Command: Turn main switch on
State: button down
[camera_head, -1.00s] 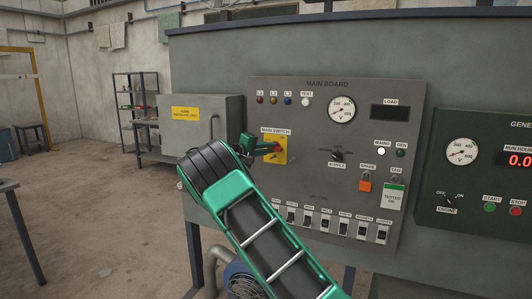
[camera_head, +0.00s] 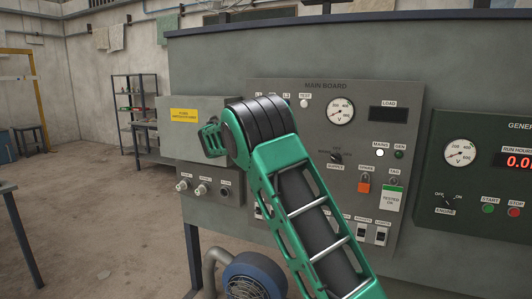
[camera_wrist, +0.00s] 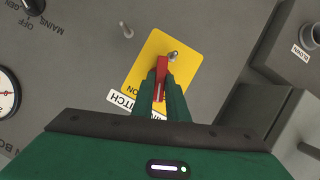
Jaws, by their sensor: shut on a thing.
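The main switch's red handle (camera_wrist: 162,66) shows in the wrist view on a yellow plate (camera_wrist: 150,52), its label partly covered by my gripper. My gripper (camera_wrist: 159,92) is shut on the red handle, with one finger on each side of it. A metal stub (camera_wrist: 172,55) stands beside the handle's far end. In the head view my arm hides the switch, the yellow plate and my fingertips. The main board (camera_head: 318,113) fills the middle of that view.
A grey box with a yellow label (camera_head: 184,115) is left of the board, with a row of sockets (camera_head: 202,190) below it. A supply knob (camera_head: 336,158), padlock (camera_head: 363,187) and tag (camera_head: 391,199) are to the right. The generator panel (camera_head: 475,215) stands at far right.

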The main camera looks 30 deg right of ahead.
jog(key=shift+s+f+m+t+y, duration=0.15)
jog(key=shift+m+t+y, duration=0.2)
jog(key=shift+m, duration=0.3)
jog(key=shift+s+f+m+t+y, duration=0.15)
jog(key=shift+m+t+y, duration=0.15)
jog(key=shift+m, duration=0.35)
jog(key=shift+w, duration=0.1)
jog(key=c, duration=1.8)
grip_release()
jog(key=shift+o, duration=0.3)
jog(key=shift+r, duration=0.15)
jog(key=v, duration=1)
jog(key=shift+s+a, duration=0.15)
jog(key=shift+s, duration=0.15)
